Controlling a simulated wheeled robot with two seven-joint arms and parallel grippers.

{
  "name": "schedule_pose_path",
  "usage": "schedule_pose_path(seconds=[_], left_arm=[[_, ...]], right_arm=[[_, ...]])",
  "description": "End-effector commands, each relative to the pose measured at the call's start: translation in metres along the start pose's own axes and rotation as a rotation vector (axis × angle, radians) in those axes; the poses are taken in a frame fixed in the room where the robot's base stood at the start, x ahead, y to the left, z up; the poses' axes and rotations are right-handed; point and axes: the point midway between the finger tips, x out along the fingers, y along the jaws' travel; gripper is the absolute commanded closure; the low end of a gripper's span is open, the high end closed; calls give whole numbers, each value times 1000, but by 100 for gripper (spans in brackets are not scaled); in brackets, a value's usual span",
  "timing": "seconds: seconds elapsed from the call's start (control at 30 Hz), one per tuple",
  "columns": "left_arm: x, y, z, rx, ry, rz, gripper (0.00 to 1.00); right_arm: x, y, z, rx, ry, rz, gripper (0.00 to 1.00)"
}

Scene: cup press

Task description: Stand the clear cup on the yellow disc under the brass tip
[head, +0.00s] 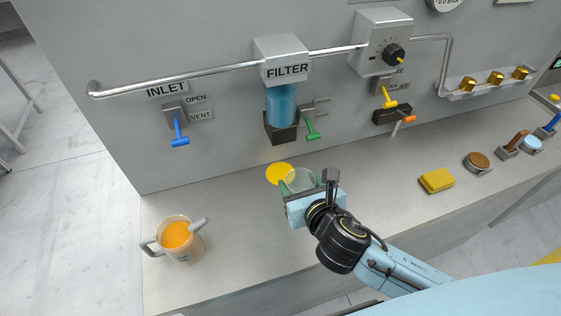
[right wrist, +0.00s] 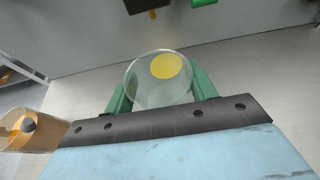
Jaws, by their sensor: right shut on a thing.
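The clear cup (head: 300,179) is between the green fingers of my right gripper (head: 303,185), which is shut on it. In the right wrist view the cup (right wrist: 148,88) shows its round rim, with the fingers of the right gripper (right wrist: 162,95) on both sides. The yellow disc (head: 279,173) lies on the counter below the filter, just behind and left of the cup. The right wrist view shows the disc (right wrist: 166,66) within the cup's outline. A brass tip (right wrist: 153,14) hangs under a dark block there. I cannot tell the cup's height above the counter. My left gripper is not in view.
A jug of orange liquid (head: 177,236) stands on the counter at left. A yellow sponge (head: 436,180) and a brown-topped round thing (head: 478,162) lie at right. The filter's dark block (head: 281,130) and green-handled valve (head: 313,128) stick out from the wall.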

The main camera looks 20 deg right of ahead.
Motion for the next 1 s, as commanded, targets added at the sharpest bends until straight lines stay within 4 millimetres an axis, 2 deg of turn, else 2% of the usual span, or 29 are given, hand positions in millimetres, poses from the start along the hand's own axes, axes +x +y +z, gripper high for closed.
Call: schedule_pose_path(seconds=[0.03,0.2,0.53,0.6,0.87,1.0], left_arm=[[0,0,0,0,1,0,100],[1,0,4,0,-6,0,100],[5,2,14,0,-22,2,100],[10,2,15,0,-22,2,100],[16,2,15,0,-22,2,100],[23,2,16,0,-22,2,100]], right_arm=[[14,0,7,1,-4,-2,66],[57,0,24,3,-2,-2,66],[124,0,51,3,1,0,66],[127,0,34,3,7,0,66],[136,0,13,2,4,-1,66],[144,0,-8,3,5,-1,66]])
